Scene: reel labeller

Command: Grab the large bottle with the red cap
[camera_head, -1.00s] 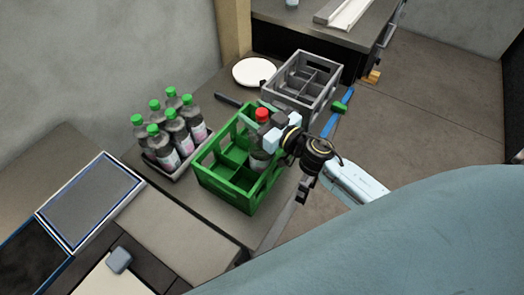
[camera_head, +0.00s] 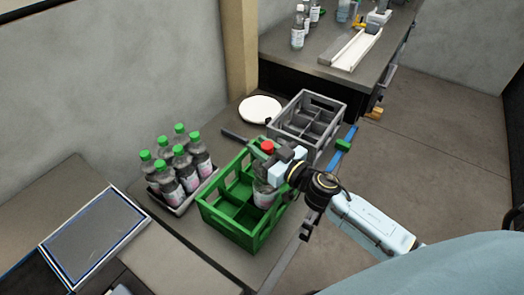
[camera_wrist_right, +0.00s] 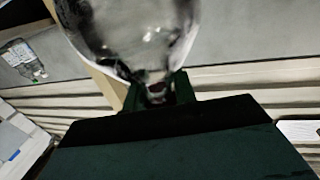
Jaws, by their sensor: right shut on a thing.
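The large bottle with the red cap (camera_head: 267,147) is over the right part of the green crate (camera_head: 238,235) in the head view. My right gripper (camera_head: 277,165) is shut on this bottle near its upper part. The bottle's label and lower body (camera_head: 264,195) show below the gripper, and its bottom is hidden by the crate wall. In the right wrist view a clear, blurred bottle body (camera_wrist_right: 135,30) fills the top middle. I cannot tell whether the bottle touches the crate floor. My left gripper is not in view.
Several green-capped bottles (camera_head: 187,170) stand in a tray left of the crate. A grey divided crate (camera_head: 295,137) and a white plate (camera_head: 260,108) are behind. A further bench (camera_head: 285,45) holds bottles and a white channel (camera_head: 350,50). Floor at right is clear.

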